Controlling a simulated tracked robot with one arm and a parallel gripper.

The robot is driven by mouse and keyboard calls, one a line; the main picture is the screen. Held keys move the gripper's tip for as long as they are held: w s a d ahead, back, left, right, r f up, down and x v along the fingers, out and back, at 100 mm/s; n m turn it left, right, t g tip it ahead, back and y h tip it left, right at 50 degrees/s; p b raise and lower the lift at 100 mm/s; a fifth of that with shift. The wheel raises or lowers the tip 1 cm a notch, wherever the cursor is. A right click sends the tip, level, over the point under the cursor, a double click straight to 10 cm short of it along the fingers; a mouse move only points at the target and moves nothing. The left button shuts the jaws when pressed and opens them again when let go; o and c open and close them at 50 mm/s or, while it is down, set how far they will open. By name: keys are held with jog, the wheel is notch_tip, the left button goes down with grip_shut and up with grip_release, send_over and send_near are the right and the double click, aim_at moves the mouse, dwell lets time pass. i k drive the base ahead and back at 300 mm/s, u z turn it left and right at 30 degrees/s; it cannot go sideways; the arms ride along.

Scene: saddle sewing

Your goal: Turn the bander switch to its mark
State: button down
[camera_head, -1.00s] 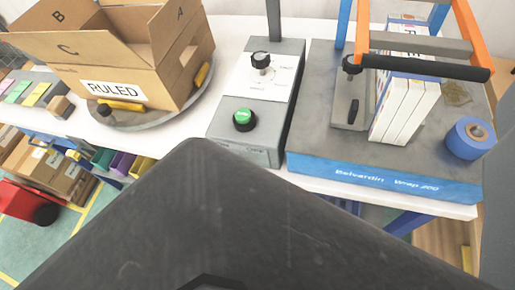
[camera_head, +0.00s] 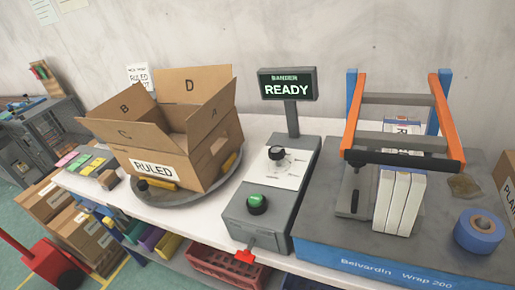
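The bander's control box (camera_head: 240,224) is grey and stands on the white bench, in the middle of the view. Its black switch knob (camera_head: 276,153) sits on a white plate (camera_head: 290,173) with small printing around it. I cannot read the marks or tell exactly where the knob points. A green button (camera_head: 257,203) in a black collar is nearer the front of the box. A screen (camera_head: 288,84) on a post behind the box reads "BANDER READY". My gripper does not show in this view.
An open carton (camera_head: 160,168) marked RULED stands on a round turntable (camera_head: 185,197) at left. At right is a wrap machine (camera_head: 380,262) with an orange-sided frame (camera_head: 441,112), white blocks (camera_head: 399,205) and blue tape roll (camera_head: 479,231).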

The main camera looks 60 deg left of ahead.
aim_at(246, 255)
jog(key=u, duration=0.05)
jog(key=k, duration=2.45)
jog(key=u, duration=0.65)
jog(key=i, duration=1)
jog(key=z, duration=0.1)
